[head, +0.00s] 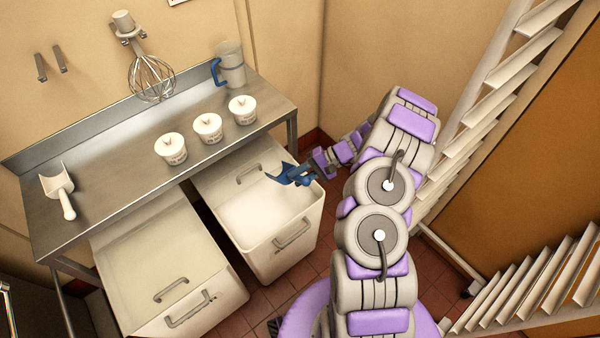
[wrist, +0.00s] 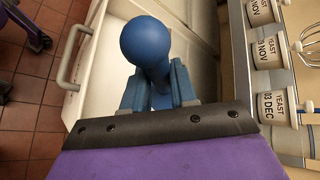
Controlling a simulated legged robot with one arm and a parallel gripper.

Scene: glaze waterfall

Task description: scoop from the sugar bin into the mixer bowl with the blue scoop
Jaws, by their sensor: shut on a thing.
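In the wrist view, the fingers of my gripper (wrist: 160,92) clasp the round-ended blue handle of the scoop (wrist: 146,42). The scoop is over the right-hand white bin (head: 287,240), near its back right rim. This bin is open and holds white contents; the left-hand bin (head: 226,296) stands beside it. No bin label is readable, so I cannot tell which one is sugar. I see no mixer bowl. Whether the scoop holds anything is not clear.
A steel table (head: 112,155) stands behind the bins. It holds a white scoop (head: 60,188), three white tubs (head: 208,127) marked yeast in the wrist view, and a blue-handled jug (head: 231,66). A whisk (head: 152,78) hangs above. Slatted racks (head: 505,75) stand at right.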

